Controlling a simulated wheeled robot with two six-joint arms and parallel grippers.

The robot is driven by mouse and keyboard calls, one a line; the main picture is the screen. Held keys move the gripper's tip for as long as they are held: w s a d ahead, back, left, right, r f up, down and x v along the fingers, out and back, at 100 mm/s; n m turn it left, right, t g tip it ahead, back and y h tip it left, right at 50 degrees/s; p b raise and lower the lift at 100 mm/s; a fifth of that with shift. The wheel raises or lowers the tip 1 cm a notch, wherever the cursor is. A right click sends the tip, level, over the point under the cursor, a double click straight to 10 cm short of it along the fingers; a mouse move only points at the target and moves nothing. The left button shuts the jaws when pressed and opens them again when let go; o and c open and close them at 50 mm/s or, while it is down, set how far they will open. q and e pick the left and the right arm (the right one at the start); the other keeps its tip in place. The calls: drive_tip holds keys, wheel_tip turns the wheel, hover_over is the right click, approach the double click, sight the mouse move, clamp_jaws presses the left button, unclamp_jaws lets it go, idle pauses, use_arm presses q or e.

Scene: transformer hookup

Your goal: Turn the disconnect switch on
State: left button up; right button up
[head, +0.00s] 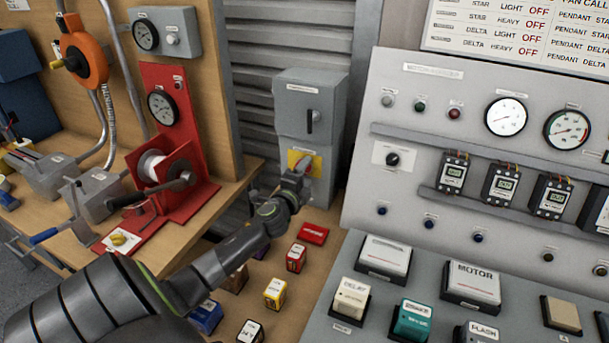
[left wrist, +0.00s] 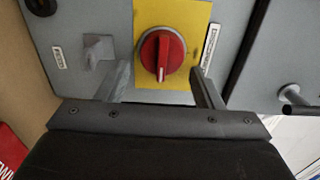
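The disconnect switch is a red rotary knob (left wrist: 161,52) on a yellow plate (left wrist: 185,14) in the left wrist view. The knob's raised grip stands roughly upright in that picture, with a white mark near its lower end. In the head view the yellow plate (head: 309,158) is on the lower front of a grey box (head: 310,95), and my gripper hides much of it. My left gripper (head: 296,178) is in front of the plate. Its fingers (left wrist: 162,77) are open, one on each side of the knob, with gaps to it. My right gripper is not in view.
A grey control panel (head: 470,90) with gauges and meters stands to the right. A red hoist stand (head: 165,115) is on the wooden bench to the left. Several small coloured blocks, including a yellow one (head: 275,292), stand below my left arm.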

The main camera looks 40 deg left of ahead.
use_arm(q)
drive_tip(key=b+v, duration=0.2)
drive_tip(key=v, duration=1.5)
drive_tip(key=shift+s+b, duration=0.25)
drive_tip(key=shift+b, duration=0.1)
drive_tip(key=shift+r, duration=0.1)
